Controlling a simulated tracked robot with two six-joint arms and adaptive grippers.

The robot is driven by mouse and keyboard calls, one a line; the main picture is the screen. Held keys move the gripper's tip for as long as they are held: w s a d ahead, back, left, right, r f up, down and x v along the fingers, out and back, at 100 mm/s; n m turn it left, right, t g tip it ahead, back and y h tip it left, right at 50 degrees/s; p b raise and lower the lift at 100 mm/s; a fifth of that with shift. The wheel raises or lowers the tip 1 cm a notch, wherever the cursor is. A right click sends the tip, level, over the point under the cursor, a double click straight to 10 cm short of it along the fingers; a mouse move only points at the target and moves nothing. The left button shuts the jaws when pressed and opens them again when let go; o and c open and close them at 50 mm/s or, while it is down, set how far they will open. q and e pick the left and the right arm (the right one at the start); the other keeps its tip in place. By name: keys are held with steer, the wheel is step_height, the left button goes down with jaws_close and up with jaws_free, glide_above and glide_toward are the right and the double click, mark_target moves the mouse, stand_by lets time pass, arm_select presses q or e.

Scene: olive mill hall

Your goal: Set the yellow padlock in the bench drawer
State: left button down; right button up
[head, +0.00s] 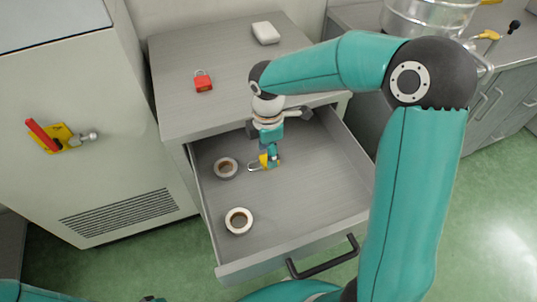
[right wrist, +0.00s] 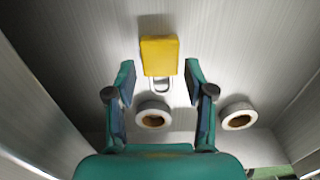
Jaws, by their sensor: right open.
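The yellow padlock (head: 263,161) is inside the open bench drawer (head: 315,205) and appears to lie on its floor. In the right wrist view the yellow padlock (right wrist: 159,56) shows its flat body, with the shackle pointing towards my gripper's palm. My right gripper (head: 270,157) reaches down into the drawer over the padlock and partly hides it in the head view. Its fingers stand apart in the right wrist view (right wrist: 159,78), with a gap on both sides of the padlock and nothing held. My left gripper is not in view.
Two tape rolls, one grey (head: 226,168) and one white (head: 238,220), lie in the drawer's left part. The drawer's right part is clear.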

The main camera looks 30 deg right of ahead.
step_height(320, 180, up, 10)
steer(key=p, duration=0.1)
steer(key=shift+s+f, duration=0.15)
steer(key=shift+f, duration=0.05)
stand_by(0.5)
